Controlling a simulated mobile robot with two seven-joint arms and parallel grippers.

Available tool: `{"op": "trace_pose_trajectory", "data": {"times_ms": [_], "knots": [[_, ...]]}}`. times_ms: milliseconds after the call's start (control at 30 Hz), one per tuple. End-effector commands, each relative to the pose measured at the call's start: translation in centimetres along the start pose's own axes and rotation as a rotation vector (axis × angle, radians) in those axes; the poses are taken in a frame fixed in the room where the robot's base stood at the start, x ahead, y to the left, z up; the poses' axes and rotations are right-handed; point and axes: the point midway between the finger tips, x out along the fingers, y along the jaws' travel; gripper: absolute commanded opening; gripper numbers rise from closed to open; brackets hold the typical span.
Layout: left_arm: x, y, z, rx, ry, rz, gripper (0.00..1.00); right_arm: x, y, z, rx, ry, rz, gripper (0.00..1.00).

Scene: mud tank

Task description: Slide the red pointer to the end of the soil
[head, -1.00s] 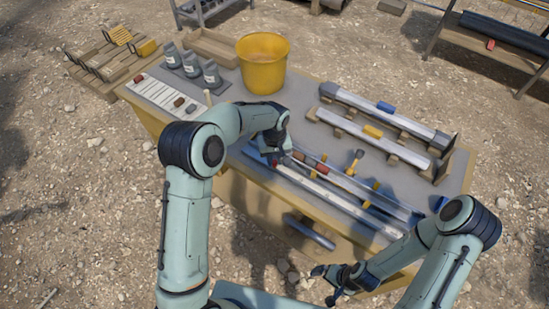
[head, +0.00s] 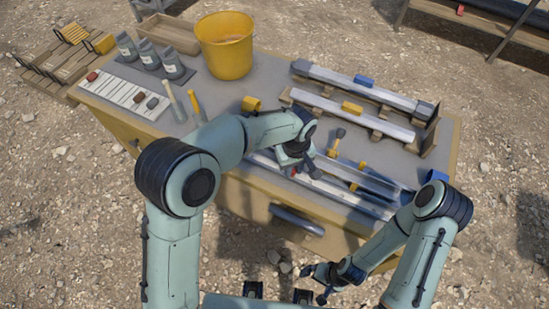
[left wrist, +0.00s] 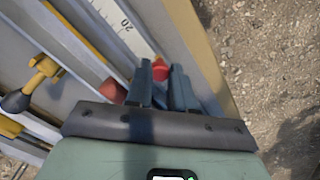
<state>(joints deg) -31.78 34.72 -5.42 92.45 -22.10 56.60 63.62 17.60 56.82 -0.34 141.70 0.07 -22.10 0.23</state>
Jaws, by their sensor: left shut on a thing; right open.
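My left gripper (head: 300,168) is over the near part of the workbench, at the pale scale strip (head: 345,199). In the left wrist view its two fingers (left wrist: 160,78) are shut on the small red pointer (left wrist: 160,69), which shows between their tips beside the numbered scale (left wrist: 118,14). A reddish-brown end, seemingly soil (left wrist: 112,90), lies in the channel just left of the fingers; the fingers and wrist hide part of it. In the head view my left arm hides most of the pointer and soil. My right gripper (head: 327,280) is open and empty off the bench's near side.
The workbench (head: 272,80) holds a yellow bucket (head: 226,45), grey bottles (head: 150,55), a white sample board (head: 136,92) and two long rails (head: 362,88) at the back. Yellow and blue clamps stand beside the near trough.

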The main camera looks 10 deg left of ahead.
Motion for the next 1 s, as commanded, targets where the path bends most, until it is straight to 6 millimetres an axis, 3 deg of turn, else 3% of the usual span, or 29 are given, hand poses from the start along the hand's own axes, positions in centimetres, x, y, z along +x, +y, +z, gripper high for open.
{"op": "trace_pose_trajectory", "data": {"times_ms": [200, 600, 633, 700, 1000], "knots": [[-0.1, 1.4, 1.3, -0.001, 0.004, -0.002, 0.00, 0.1, 0.1, 0.0, 0.000, 0.000, 0.000, 1.00], [-0.1, 1.6, 1.5, -0.002, 0.004, -0.002, 0.00, 0.1, 0.1, 0.0, 0.000, -0.001, 0.000, 1.00], [-0.1, 1.6, 1.5, -0.002, 0.004, -0.002, 0.33, 0.1, 0.1, 0.0, 0.000, -0.001, 0.000, 1.00], [-0.1, 1.6, 1.5, -0.002, 0.004, -0.002, 0.48, 0.1, 0.1, 0.0, 0.000, -0.001, 0.000, 1.00], [-0.2, 1.6, 1.5, -0.001, 0.003, -0.002, 0.48, 0.1, 0.1, 0.0, 0.000, -0.001, 0.000, 1.00]]}}
